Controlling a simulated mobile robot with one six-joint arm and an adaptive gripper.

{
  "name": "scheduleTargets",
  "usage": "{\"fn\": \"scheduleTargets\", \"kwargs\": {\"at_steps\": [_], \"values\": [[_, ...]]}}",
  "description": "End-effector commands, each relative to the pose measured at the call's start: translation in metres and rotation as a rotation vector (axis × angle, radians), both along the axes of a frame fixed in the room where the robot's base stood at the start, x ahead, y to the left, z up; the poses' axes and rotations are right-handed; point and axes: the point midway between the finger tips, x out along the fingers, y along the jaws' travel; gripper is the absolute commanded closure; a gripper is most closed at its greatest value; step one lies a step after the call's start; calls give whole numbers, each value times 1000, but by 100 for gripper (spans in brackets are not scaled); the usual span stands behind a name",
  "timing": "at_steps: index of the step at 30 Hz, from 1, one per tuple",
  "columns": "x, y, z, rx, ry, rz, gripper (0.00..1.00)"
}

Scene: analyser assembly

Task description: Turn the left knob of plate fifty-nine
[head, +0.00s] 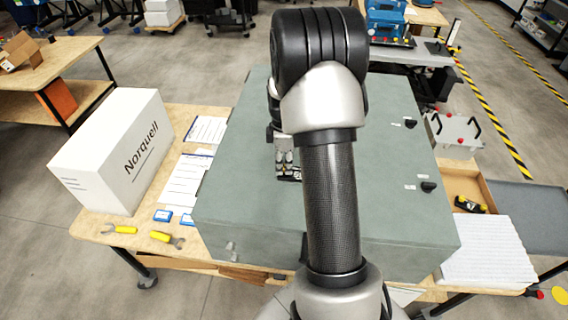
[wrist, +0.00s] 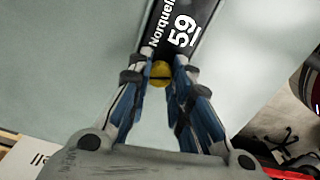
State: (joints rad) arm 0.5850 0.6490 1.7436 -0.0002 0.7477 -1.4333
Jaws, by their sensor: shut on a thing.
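The black plate (wrist: 182,30) reads "Norquell 59" in white in the wrist view. It lies on the grey-green top of a large housing (head: 385,225). In the head view only a small dark part of the plate (head: 291,178) shows below my gripper (head: 284,165). A yellow round knob (wrist: 160,72) is at the plate's near end in the wrist view. My gripper (wrist: 161,68) is shut on this knob, with a blue-padded finger on each side. The plate's far end is cut off by the frame, so any other knob is hidden.
Two black parts with small labels, one farther back (head: 410,123) and one nearer (head: 428,187), sit on the housing's right side. A white Norquell box (head: 112,150), papers (head: 187,178) and yellow-handled tools (head: 122,229) are on the left. A white ribbed block (head: 488,250) is at right.

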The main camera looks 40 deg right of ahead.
Motion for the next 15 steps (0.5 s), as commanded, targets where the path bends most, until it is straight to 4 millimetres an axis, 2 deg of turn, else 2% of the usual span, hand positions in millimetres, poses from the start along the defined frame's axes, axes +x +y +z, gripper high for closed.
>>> {"fn": "scheduleTargets", "kwargs": {"at_steps": [15], "values": [[-1,1,0,2,4,-491,100]]}}
